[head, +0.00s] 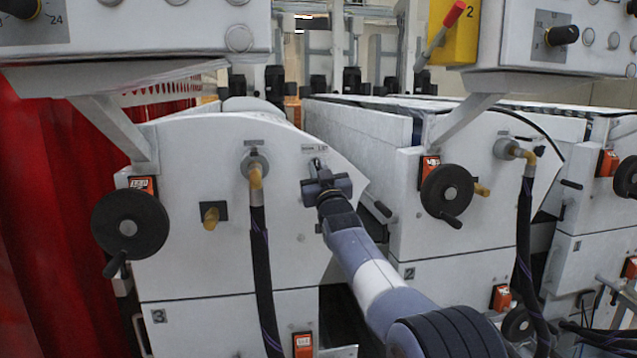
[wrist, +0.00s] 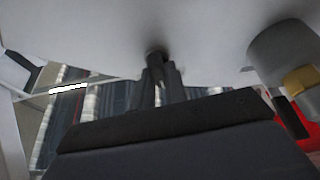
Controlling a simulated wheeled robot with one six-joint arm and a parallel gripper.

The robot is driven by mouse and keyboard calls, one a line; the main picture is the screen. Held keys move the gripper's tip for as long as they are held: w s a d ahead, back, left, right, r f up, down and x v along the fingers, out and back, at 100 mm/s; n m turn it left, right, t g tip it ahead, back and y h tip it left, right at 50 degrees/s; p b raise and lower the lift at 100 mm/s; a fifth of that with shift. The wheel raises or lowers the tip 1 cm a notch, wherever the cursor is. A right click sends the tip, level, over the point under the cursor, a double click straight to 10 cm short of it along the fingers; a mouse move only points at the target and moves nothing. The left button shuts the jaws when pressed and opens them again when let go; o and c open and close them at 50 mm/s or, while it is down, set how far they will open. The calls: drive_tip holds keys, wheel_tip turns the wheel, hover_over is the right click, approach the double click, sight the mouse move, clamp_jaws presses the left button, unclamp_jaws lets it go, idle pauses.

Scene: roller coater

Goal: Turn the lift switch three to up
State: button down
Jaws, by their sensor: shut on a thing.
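The lift switch three (head: 317,163) is a small knob under a small label on the upper right of the white panel (head: 190,270) marked 3. My gripper (head: 321,178) is right at it, reaching up from the lower right, and hides most of the switch. In the wrist view the switch (wrist: 155,56) is a dark stub coming out of the white panel. My gripper's fingers (wrist: 162,85) are shut on it. Which way the switch points cannot be told.
A hose fitting (head: 256,170) with a hanging black hose is left of my gripper. A black handwheel (head: 130,224) is further left. Unit 2 has another handwheel (head: 447,190) to the right. A dark gap separates the units. A red curtain (head: 40,200) hangs at far left.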

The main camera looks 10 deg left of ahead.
drive_tip(key=m+h, duration=0.1)
drive_tip(key=m, duration=0.1)
drive_tip(key=shift+a+m+t, duration=0.1)
drive_tip(key=shift+m+t, duration=0.2)
drive_tip(key=shift+t, duration=0.1)
drive_tip(key=m, duration=0.1)
drive_tip(key=m+h+p, duration=0.2)
drive_tip(key=shift+r+m+t, duration=0.25)
drive_tip(key=shift+m+t, duration=0.05)
drive_tip(key=m+h+p, duration=0.2)
drive_tip(key=m+p, duration=0.1)
drive_tip(key=m, duration=0.1)
drive_tip(key=shift+s, duration=0.1)
drive_tip(key=shift+f+m+h+p, duration=0.15)
drive_tip(key=shift+m+h+p, duration=0.15)
drive_tip(key=shift+m, duration=0.2)
drive_tip(key=c, duration=1.4)
unclamp_jaws()
drive_tip(key=shift+c, duration=0.2)
drive_tip(key=shift+f, duration=0.1)
